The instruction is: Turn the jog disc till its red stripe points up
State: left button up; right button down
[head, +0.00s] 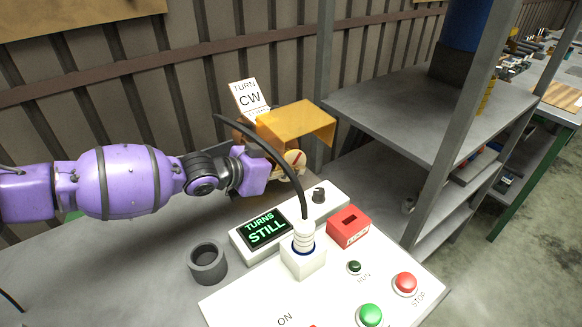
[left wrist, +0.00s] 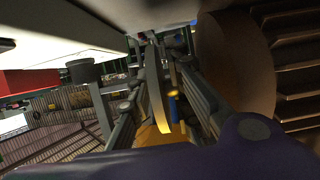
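The jog disc (head: 296,158) appears as a small pale round face with a red stripe, under the front of an orange hood. The stripe looks tilted, not upright; its exact angle is too small to tell. My left gripper (head: 281,169) is at the disc's left side, its fingers mostly hidden by the cable and hood. In the left wrist view my left gripper (left wrist: 168,62) shows its fingers apart, with a thin curved yellow edge between them. I cannot tell whether they touch the disc. My right gripper is not in view.
A display (head: 268,229) reads "TURNS STILL". A black cable (head: 272,150) arches from a white plug block (head: 303,258) past my gripper. A grey cup (head: 207,262), red box (head: 348,226) and shelf (head: 400,100) stand nearby.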

pick_arm(q)
grip_shut()
jog(key=shift+f+t+h+b, duration=0.3)
jog(key=shift+h, duration=0.1)
jog(key=shift+t+h+b, duration=0.4)
jog(key=shift+h+b, duration=0.05)
jog(key=shift+h, duration=0.05)
jog(key=shift+r+h, duration=0.2)
jog(key=shift+h, duration=0.1)
